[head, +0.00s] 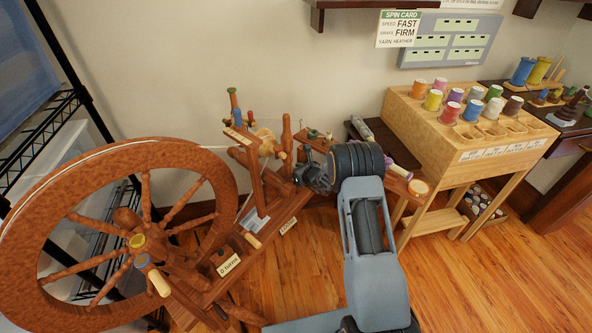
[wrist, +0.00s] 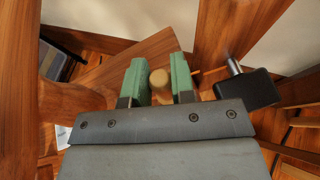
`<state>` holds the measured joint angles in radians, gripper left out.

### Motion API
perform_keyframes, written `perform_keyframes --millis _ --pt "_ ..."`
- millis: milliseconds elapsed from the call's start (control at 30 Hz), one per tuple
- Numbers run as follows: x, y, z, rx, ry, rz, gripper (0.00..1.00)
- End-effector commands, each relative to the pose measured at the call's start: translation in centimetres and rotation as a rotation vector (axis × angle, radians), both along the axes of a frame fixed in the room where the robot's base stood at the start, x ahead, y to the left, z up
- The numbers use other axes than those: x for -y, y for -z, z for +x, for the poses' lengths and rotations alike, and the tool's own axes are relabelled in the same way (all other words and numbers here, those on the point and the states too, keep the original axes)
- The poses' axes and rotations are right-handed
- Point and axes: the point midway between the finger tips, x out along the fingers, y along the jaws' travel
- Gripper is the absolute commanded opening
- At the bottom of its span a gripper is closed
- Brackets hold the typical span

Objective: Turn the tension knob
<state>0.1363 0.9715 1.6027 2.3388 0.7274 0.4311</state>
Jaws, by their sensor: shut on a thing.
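The spinning wheel (head: 222,170) stands at the left, with its big drive wheel and a wooden base that slopes up to the right. My gripper (head: 312,178) is at the far right end of that base, by the upright posts. In the wrist view, the green fingers of my gripper (wrist: 161,75) stand on both sides of a small round pale wooden knob (wrist: 160,82) and are shut on it. In the head view my gripper and arm hide this knob. A label reading "0 turns" (head: 230,265) sits on the wheel's base.
A wooden stand with several coloured spools (head: 425,112) is right of my arm. A "Spin card" sign (head: 398,29) and a grey panel (head: 450,41) hang on the wall. A black wire rack (head: 62,100) is at the left. Wooden floor (head: 475,290) is clear at the lower right.

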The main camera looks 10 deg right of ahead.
Motion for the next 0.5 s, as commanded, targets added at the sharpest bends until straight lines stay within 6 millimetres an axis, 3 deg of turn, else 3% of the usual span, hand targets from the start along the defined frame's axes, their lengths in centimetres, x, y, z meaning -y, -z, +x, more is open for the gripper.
perform_keyframes --millis 367,400,500 --pt "-0.03 -0.06 0.0 0.0 -0.022 0.001 0.0" --pt "-0.03 -0.05 0.0 -0.001 -0.022 0.0 0.27" --pt "-0.02 -0.04 -0.01 -0.001 -0.022 0.0 0.37"
